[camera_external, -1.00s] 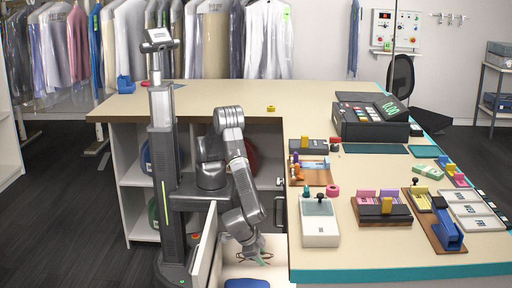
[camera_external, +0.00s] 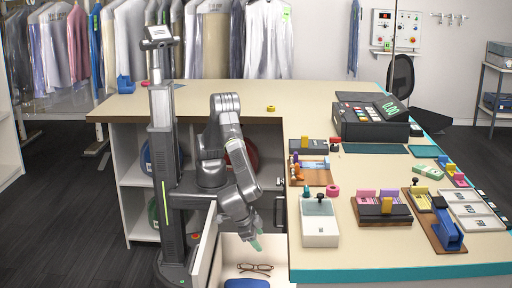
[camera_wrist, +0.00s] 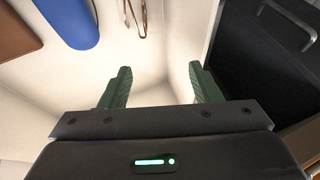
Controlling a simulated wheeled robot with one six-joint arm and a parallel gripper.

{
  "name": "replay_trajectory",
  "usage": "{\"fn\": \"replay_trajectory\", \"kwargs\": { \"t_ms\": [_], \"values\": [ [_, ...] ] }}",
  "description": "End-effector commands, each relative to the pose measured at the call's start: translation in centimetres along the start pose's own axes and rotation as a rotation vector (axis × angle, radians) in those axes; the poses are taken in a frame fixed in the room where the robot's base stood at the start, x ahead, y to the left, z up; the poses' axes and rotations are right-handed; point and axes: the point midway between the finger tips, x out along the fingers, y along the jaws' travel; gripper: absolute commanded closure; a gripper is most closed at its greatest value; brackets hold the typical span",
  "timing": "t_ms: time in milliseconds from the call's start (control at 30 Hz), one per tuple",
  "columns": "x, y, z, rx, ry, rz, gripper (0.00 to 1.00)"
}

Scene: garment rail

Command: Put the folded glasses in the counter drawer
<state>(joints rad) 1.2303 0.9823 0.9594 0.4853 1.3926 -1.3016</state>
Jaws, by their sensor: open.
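The folded glasses (camera_external: 255,268) have a thin brown frame and lie on the white floor of the open counter drawer (camera_external: 209,245), just behind a blue case. One brown temple piece of the glasses (camera_wrist: 143,18) shows at the top of the wrist view. My gripper (camera_external: 257,243) is above the glasses and apart from them. Its two green fingers (camera_wrist: 158,84) are spread with nothing between them, over the bare drawer floor.
The blue case (camera_external: 246,283) lies in the drawer in front of the glasses. A brown item (camera_wrist: 14,34) also lies there in the wrist view. The counter (camera_external: 300,258) edge is close on the right, with a white box (camera_external: 319,232) on top.

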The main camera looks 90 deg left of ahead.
Motion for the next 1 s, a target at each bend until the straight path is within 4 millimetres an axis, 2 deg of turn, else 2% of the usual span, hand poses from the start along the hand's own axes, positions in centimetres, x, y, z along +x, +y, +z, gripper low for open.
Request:
{"fn": "replay_trajectory", "kwargs": {
  "t_ms": [100,200,500,667,733,1000],
  "values": [
    [-1.4,-0.5,-0.6,0.0,0.0,0.002,0.43],
    [-2.0,-0.7,-0.8,0.0,0.0,0.001,0.43],
    [-2.2,-0.8,-0.9,0.001,-0.001,0.0,0.43],
    [-3.1,-1.1,-1.3,-0.001,0.0,0.002,0.13],
    [-4.7,-1.6,-2.0,-0.003,0.001,0.005,0.0],
    [-13.2,-4.8,-5.5,-0.004,0.001,0.006,0.0]
  ]
}}
